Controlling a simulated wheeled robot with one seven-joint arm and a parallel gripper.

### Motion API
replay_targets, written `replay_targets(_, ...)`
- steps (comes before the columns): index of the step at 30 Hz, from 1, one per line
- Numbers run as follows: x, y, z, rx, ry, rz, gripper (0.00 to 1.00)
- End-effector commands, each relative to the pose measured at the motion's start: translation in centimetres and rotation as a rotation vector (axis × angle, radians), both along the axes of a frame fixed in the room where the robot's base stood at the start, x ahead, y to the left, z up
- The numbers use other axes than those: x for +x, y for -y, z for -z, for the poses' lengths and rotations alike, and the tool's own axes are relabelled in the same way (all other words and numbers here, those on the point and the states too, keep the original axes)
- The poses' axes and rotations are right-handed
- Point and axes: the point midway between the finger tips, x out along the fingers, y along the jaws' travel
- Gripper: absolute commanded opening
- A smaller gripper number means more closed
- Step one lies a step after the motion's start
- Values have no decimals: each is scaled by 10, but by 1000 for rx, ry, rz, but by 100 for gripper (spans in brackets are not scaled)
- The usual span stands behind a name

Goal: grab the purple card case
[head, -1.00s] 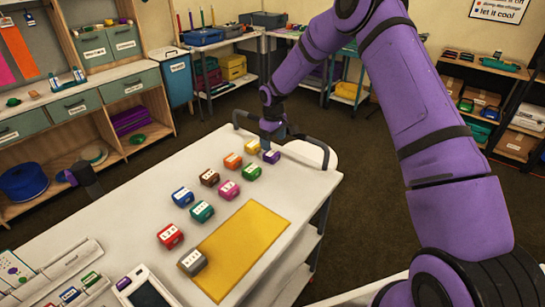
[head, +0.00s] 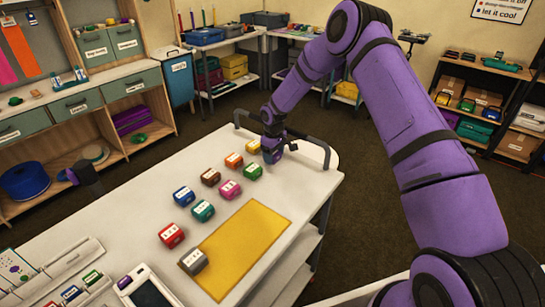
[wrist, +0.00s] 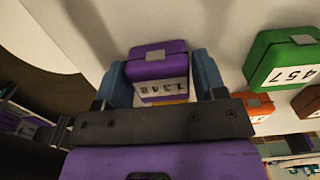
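The purple card case (wrist: 158,66), with a white number label and a pale clasp, sits between the two blue fingers of my gripper (wrist: 164,80) in the wrist view. One finger is on each side, very close to it. I cannot tell whether both fingers press on it or a thin gap remains. In the head view my gripper (head: 272,153) is low at the far end of the white table (head: 125,222) and mostly hides the case.
A green case (head: 252,172) stands close by, also in the wrist view (wrist: 285,62). Orange (head: 234,160), brown (head: 210,177) and pink (head: 230,189) cases are near, with several others beyond. A yellow mat (head: 245,250) lies toward the front. A dark rail (head: 312,143) edges the table's far end.

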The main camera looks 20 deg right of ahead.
Motion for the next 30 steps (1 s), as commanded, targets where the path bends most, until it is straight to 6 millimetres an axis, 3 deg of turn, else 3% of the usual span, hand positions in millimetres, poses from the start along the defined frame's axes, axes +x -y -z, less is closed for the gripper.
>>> replay_targets(1, 0, 0, 0, 0, 0, 0, 53)
replay_targets(4, 0, 0, 0, 0, 0, 0, 32)
replay_targets(17, 0, 0, -6, 0, 0, 0, 32)
replay_targets(25, 0, 0, -36, 0, 2, -1, 32)
replay_targets(30, -29, -5, -39, -2, -2, -2, 32)
